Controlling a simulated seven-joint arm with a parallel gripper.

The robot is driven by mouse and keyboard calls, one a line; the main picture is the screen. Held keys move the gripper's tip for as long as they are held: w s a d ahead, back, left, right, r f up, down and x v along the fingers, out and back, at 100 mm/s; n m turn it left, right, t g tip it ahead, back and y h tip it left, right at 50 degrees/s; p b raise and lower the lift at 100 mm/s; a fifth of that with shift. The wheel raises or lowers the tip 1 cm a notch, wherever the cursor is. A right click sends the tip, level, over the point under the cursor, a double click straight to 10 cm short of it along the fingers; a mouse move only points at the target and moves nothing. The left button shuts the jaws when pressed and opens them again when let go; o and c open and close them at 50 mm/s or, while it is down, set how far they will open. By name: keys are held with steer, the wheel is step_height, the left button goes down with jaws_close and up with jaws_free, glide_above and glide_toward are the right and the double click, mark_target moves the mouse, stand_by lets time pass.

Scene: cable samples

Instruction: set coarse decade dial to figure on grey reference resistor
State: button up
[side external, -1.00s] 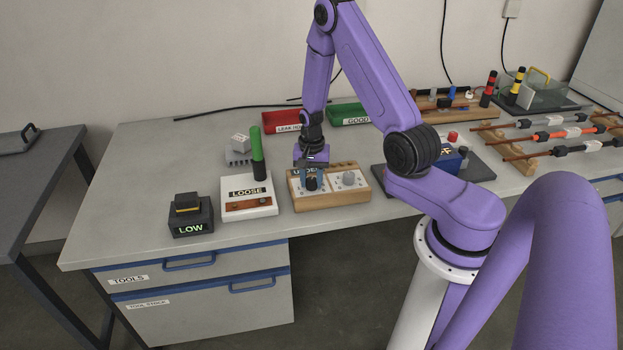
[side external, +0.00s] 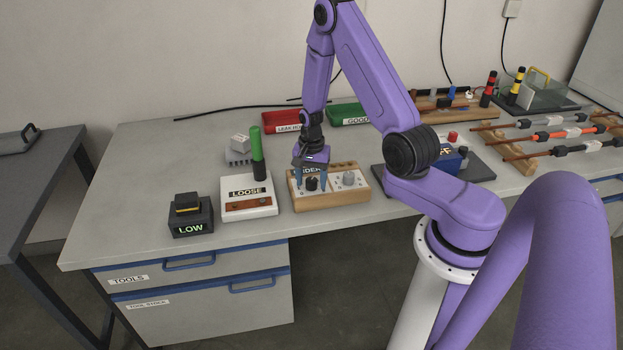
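A wooden box (side external: 335,202) with a white top panel stands near the bench's front edge. It carries a black dial (side external: 312,185) on the left and a grey dial (side external: 349,178) on the right. Its label is partly hidden by my gripper, and I cannot read the dial markings. My gripper (side external: 311,184) points down at the black dial, fingers spread to either side of it. I see gaps between fingers and dial. A grey finned block (side external: 239,158) with a pale top stands further back left; it may be the reference resistor. I cannot read any figure on it.
Left of the box are a white LOOSE unit (side external: 238,208) with an upright green-black probe (side external: 258,155) and a dark LOW display unit (side external: 190,222). Red (side external: 280,122) and green (side external: 347,115) bins stand behind. Cable samples (side external: 555,135) lie at right. The bench's left part is clear.

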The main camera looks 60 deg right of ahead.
mark_target(312, 180)
step_height(312, 180, up, 17)
steer(key=shift+r, duration=0.2)
stand_by(0.7)
steer(key=s+a+r+n, duration=0.2)
steer(key=s+a+n, duration=0.1)
steer(key=a+n, duration=0.4)
steer(key=s+a+r+n, duration=0.25)
steer(key=a+n, duration=0.25)
steer(key=a, duration=0.3)
steer(key=s+a+n, duration=0.2)
steer(key=s+n, duration=0.5)
steer(key=s, duration=0.2)
steer(key=s+a+n, duration=0.3)
steer(key=s+n, duration=0.4)
steer(key=s, duration=0.3)
steer(key=shift+s+a+r+n, duration=0.2)
steer(key=shift+s+r+n, duration=0.1)
steer(key=shift+r, duration=0.05)
